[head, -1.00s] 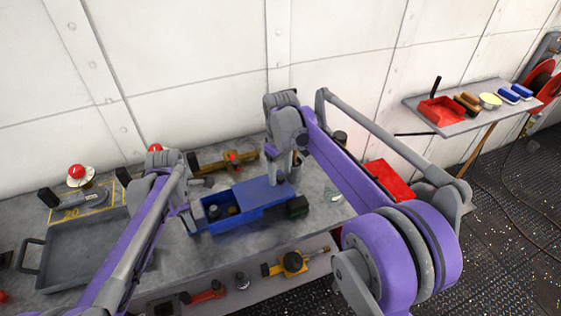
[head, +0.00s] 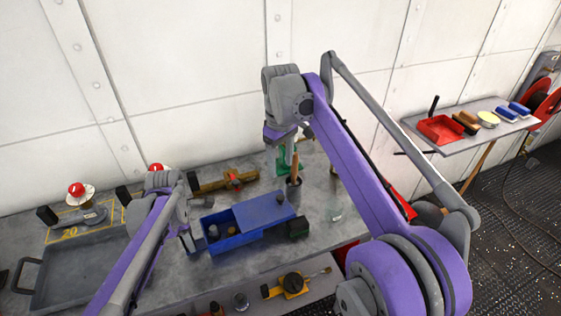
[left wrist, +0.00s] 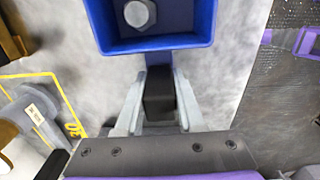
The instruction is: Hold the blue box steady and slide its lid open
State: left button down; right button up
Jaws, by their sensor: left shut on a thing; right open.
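The blue box (head: 229,242) stands on the grey bench. Its blue lid (head: 260,211) is slid to the right, so the left part of the box is uncovered and small grey and dark items show inside. A dark knob (head: 279,199) sits near the lid's right end. My left gripper (head: 191,242) is at the box's left end. In the left wrist view its fingers (left wrist: 160,104) are shut on the black handle (left wrist: 159,88) joined to the blue box (left wrist: 154,44). My right gripper (head: 284,138) is open and empty, raised above and behind the lid.
A grey tray (head: 78,260) lies at the left. A yellow and red tool (head: 228,180) lies behind the box. A lower shelf holds several tools.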

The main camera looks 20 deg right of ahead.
pick_arm(q)
jog(key=shift+c, duration=2.2)
grip_release()
